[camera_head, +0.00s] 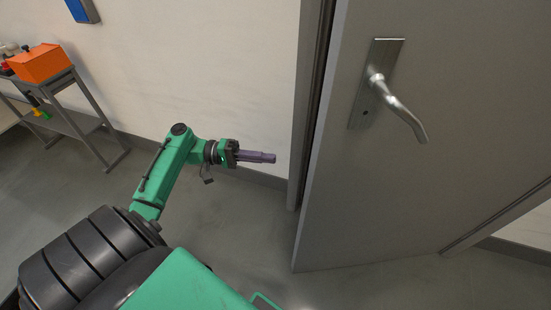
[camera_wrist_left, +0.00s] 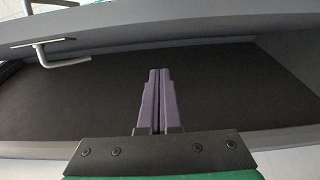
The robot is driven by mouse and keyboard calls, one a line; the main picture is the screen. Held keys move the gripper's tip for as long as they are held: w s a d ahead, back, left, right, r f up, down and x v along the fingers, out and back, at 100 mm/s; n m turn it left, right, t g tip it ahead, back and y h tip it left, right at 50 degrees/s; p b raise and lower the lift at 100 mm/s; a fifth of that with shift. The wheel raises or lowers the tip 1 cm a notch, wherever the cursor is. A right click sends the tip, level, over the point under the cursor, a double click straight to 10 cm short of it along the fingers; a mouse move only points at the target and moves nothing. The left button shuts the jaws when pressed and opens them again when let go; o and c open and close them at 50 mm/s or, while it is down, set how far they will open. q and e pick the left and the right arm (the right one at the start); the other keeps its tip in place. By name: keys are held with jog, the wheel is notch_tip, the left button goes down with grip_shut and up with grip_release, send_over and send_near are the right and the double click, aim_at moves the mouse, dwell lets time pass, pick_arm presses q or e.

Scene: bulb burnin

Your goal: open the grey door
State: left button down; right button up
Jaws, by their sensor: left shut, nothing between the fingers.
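The grey door (camera_head: 400,200) fills the right of the head view. It stands ajar, its left edge swung out from the grey frame (camera_head: 305,100). Its silver lever handle (camera_head: 400,105) sits on a plate high on the door near that edge. My left gripper (camera_head: 272,157) is shut and empty, its purple fingers pointing right towards the door's free edge, left of and below the handle. In the left wrist view the shut fingers (camera_wrist_left: 158,75) point at a wide dark area, and the handle (camera_wrist_left: 62,62) shows at upper left. My right gripper is not in view.
A grey trolley (camera_head: 85,125) with an orange box (camera_head: 40,63) stands at the left by the white wall (camera_head: 220,60). A blue box (camera_head: 82,10) hangs on the wall. The grey floor (camera_head: 240,230) before the door is clear.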

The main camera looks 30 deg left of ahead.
pick_arm(q)
jog(key=d+p, duration=0.2)
jog(key=d, duration=0.8)
jog(key=shift+w+d, duration=0.2)
jog(key=shift+w, duration=0.1)
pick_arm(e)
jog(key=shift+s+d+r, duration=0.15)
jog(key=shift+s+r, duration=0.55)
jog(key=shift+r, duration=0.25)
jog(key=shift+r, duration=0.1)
